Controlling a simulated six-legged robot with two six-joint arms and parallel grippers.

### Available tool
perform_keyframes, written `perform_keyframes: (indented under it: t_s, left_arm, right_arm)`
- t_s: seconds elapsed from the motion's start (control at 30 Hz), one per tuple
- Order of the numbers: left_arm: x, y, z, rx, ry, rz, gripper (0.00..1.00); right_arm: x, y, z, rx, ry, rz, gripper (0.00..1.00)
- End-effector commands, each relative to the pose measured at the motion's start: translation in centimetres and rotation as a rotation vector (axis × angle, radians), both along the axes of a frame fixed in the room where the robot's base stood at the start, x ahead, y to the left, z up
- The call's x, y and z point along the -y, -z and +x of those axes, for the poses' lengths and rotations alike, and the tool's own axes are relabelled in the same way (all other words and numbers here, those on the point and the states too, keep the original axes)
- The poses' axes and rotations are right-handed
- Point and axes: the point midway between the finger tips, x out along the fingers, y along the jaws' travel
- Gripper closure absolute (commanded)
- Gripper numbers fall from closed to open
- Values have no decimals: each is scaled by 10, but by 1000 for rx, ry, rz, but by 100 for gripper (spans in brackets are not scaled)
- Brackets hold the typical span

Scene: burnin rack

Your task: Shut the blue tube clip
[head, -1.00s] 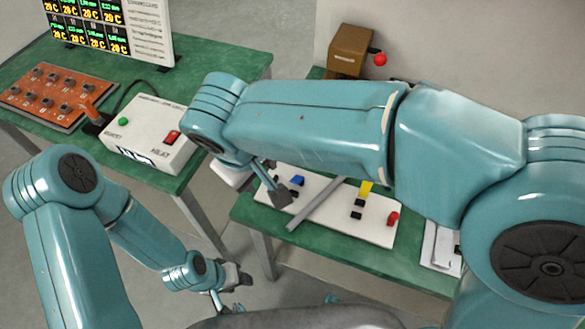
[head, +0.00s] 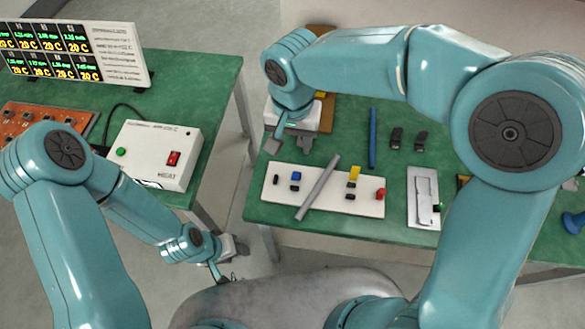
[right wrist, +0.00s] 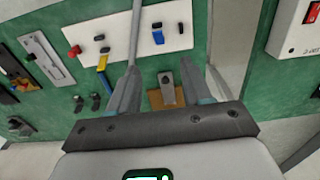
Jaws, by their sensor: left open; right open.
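The blue tube clip (head: 295,176) is a small blue piece with black parts on a white board (head: 272,200). It is left of a grey tube (head: 318,188) that lies slanted across the board. The blue clip (right wrist: 158,38) also shows in the right wrist view, beyond the fingers; how far open it stands is too small to tell. My right gripper (head: 289,143) is open and empty, pointing down beyond the board's far left edge, apart from the clip. Its spread fingers (right wrist: 172,88) fill the wrist view's middle. My left gripper (head: 231,268) is open, low at the near left, off the bench.
A yellow clip (head: 354,173) and a red piece (head: 380,194) are right of the tube. A blue rod (head: 372,138) and two black pieces (head: 408,139) lie behind the board. A brown block (head: 327,112) is behind my right gripper. A white heater box (head: 150,152) stands on the left bench.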

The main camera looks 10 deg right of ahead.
Motion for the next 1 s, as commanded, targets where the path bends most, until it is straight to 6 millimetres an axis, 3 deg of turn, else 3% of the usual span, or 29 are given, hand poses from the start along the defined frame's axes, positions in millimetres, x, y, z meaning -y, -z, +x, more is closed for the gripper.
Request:
perform_keyframes:
  t_s: [0.17,0.7,1.0]
  left_arm:
    - [0,-3,0,0,1,0,52]
    - [0,-18,0,0,1,0,52]
    - [0,-20,0,0,0,0,52]
  right_arm:
    - [4,16,0,-6,4,-3,51]
    - [3,135,-2,-8,6,-2,51]
    - [2,162,0,-2,7,0,51]
